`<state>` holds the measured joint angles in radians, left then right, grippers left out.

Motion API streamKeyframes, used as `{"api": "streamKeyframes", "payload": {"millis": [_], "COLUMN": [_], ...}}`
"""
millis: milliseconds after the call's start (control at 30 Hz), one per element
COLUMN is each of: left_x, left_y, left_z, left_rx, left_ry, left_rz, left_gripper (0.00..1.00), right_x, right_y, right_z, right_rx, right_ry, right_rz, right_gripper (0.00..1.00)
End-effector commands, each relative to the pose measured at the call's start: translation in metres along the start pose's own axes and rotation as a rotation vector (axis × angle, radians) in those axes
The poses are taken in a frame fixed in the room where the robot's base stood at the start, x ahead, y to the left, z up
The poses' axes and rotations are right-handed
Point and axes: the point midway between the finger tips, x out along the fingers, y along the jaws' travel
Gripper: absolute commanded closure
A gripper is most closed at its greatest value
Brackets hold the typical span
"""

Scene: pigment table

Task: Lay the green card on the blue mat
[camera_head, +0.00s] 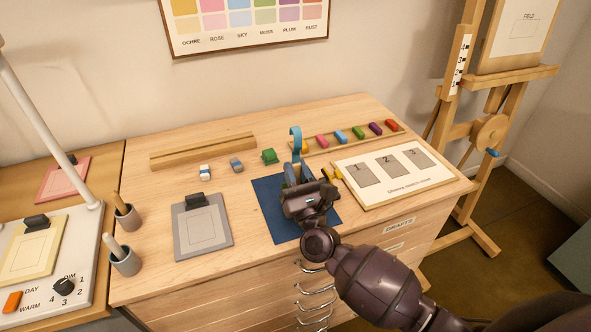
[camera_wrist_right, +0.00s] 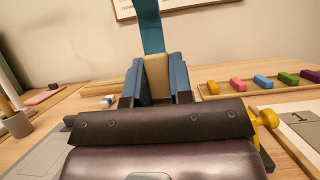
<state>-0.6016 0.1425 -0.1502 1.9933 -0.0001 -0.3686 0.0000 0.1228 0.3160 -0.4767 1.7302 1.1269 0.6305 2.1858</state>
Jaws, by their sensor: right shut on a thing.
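The blue mat (camera_head: 267,195) lies near the front of the wooden table, partly hidden by my right gripper. My right gripper (camera_head: 295,172) is above the mat, its fingers pointing away from me. It is shut on a tan and blue thing; the tan part (camera_wrist_right: 157,76) sits between its fingers, and a blue band (camera_wrist_right: 149,28) rises above them. The blue part curves over at its top in the head view (camera_head: 296,138). I see no card that is clearly green. My left gripper is not in view.
A grey clipped board (camera_head: 184,250) lies left of the mat, and a numbered board (camera_head: 435,176) lies right. A small green object (camera_head: 269,156), two erasers and a tray of colored blocks (camera_head: 398,130) are behind. A slotted wooden rail (camera_head: 205,150) is farther back.

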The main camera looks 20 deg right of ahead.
Motion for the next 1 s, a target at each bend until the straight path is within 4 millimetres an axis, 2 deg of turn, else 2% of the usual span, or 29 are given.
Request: {"api": "streamKeyframes", "payload": {"millis": [33,67,200,633,1000], "left_x": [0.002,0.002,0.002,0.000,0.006], "left_y": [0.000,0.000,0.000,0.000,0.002], "left_z": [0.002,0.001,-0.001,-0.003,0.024], "left_rx": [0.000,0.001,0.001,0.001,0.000], "left_ry": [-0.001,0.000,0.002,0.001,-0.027], "left_rz": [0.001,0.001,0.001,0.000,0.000], "left_gripper": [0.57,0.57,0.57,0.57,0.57], "right_x": [-0.001,-0.001,0.000,-0.001,-0.071], "right_y": [0.000,0.000,0.000,0.000,0.000], "right_z": [-0.002,-0.001,-0.001,0.003,-0.002], "right_rx": [0.000,0.000,0.000,0.000,0.001], "right_ry": [0.001,0.000,0.000,0.001,0.006], "right_rz": [0.000,0.000,0.000,0.000,0.001], "right_gripper": [0.98,0.76,0.55,0.54,0.54]}}
